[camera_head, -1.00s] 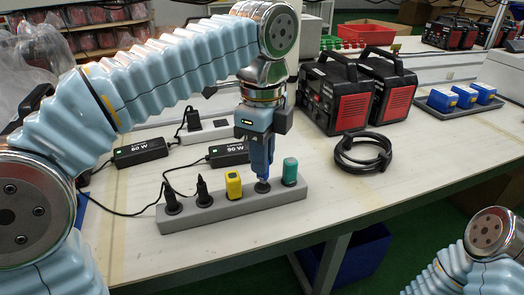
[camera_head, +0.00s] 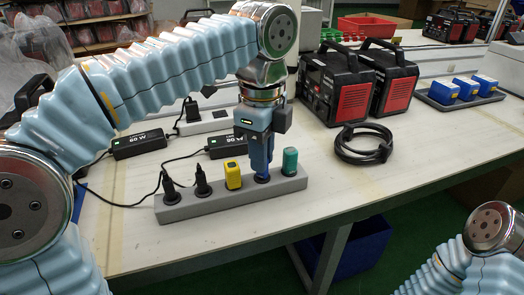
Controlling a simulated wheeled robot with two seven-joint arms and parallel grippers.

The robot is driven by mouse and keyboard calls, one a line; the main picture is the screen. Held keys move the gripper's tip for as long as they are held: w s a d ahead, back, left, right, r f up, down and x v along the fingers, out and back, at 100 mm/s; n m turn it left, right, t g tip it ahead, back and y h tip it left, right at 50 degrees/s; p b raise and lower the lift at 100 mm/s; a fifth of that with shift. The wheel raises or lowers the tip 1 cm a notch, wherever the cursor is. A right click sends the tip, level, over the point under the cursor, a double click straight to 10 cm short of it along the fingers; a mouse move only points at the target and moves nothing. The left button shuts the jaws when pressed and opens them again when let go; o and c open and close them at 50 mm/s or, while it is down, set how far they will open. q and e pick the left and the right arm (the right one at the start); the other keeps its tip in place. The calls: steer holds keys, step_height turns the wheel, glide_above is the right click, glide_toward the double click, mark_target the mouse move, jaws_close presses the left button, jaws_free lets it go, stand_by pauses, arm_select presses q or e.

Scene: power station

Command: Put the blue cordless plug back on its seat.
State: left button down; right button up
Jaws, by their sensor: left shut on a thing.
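The grey power strip (camera_head: 225,206) lies along the front of the table. My left gripper (camera_head: 261,172) points straight down over it, between the yellow plug (camera_head: 233,175) and the teal plug (camera_head: 290,161). It is shut on the blue cordless plug (camera_head: 262,179), which shows only as a small blue part below the fingertips. The plug is upright at the strip's seat between those two plugs and appears to touch it. The fingers hide most of the plug, and its contact with the seat is not clear. My right gripper is out of view.
Two black corded plugs (camera_head: 203,181) stand at the strip's left end. Black adapters (camera_head: 140,144), a coiled black cable (camera_head: 362,145), red-black machines (camera_head: 335,90) and a tray of blue boxes (camera_head: 465,97) share the table. The front right of the table is clear.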

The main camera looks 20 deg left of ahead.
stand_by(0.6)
arm_select(q)
steer(key=c, duration=1)
jaws_free()
steer(key=shift+c, duration=0.2)
